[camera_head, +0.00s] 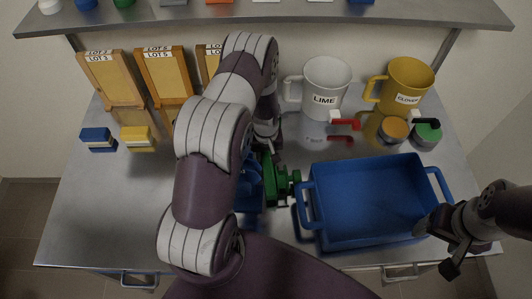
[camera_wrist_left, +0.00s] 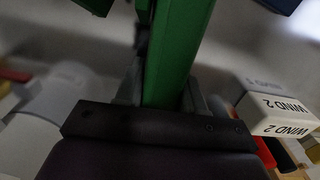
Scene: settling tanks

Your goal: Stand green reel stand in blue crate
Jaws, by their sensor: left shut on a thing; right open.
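The green reel stand (camera_head: 283,184) is left of the blue crate, partly hidden by my left arm. My left gripper (camera_head: 268,150) is shut on it; in the left wrist view, a green bar of the stand (camera_wrist_left: 178,50) runs between the fingers. I cannot tell whether the stand touches the table. The blue crate (camera_head: 310,213) stands on the table at right and looks empty, with handles on its left and right ends. My right gripper (camera_head: 440,248) is open and empty at the crate's front right corner.
A blue object (camera_head: 247,188) sits beside the green stand, partly hidden by my arm. The white LIME mug (camera_head: 325,82), yellow mug (camera_head: 408,82) and small jars (camera_head: 393,130) stand behind the crate. Yellow-brown frames (camera_head: 165,75) stand at back left. The table's left front is clear.

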